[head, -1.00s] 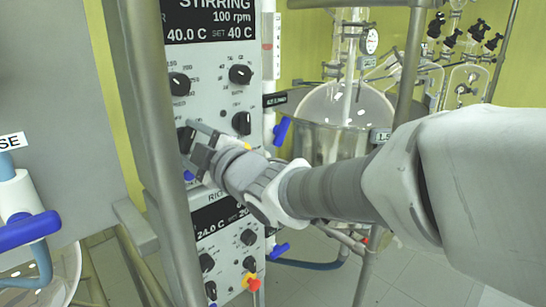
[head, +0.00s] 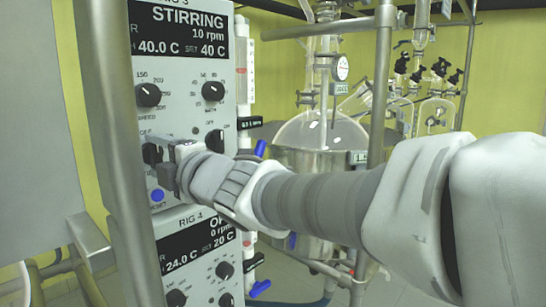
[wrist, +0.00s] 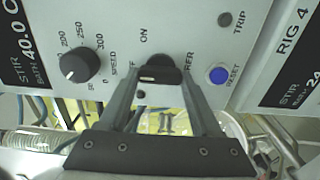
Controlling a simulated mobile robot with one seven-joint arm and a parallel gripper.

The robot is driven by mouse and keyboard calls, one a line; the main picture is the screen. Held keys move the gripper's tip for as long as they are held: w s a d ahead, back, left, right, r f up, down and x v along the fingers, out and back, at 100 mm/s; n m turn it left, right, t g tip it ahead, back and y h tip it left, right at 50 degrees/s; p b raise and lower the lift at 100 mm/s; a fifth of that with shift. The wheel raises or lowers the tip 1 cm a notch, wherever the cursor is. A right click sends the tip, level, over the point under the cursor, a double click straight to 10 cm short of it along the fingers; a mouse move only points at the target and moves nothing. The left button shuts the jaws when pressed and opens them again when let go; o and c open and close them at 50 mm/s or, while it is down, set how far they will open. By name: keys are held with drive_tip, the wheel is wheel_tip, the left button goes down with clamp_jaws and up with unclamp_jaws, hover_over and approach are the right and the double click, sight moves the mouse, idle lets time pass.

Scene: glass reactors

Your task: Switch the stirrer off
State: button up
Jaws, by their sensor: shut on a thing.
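The upper panel (head: 185,120) has a dark display (head: 190,32) reading "STIRRING", 10 rpm and 40.0 C. The black stirrer switch knob (wrist: 158,66) sits between my fingertips in the wrist view, with "ON" above it and partly covered lettering at its sides. In the head view the knob (head: 152,153) shows just left of my gripper (head: 167,155). My gripper, also in the wrist view (wrist: 160,84), is shut on this knob. My fingers hide part of the knob and labels, so its exact setting is hard to tell.
The speed knob (wrist: 80,65) and blue reset button (wrist: 217,75) flank the switch closely. The RIG 4 panel (head: 200,255) sits below. A metal post (head: 112,150) stands at left. A glass reactor (head: 320,135) stands behind my arm.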

idle(0.3)
drive_tip(key=o, duration=1.4)
drive_tip(key=shift+p+v, duration=2.25)
drive_tip(key=shift+v, duration=6.45)
drive_tip(key=shift+w+d, duration=0.1)
drive_tip(key=shift+w, duration=0.05)
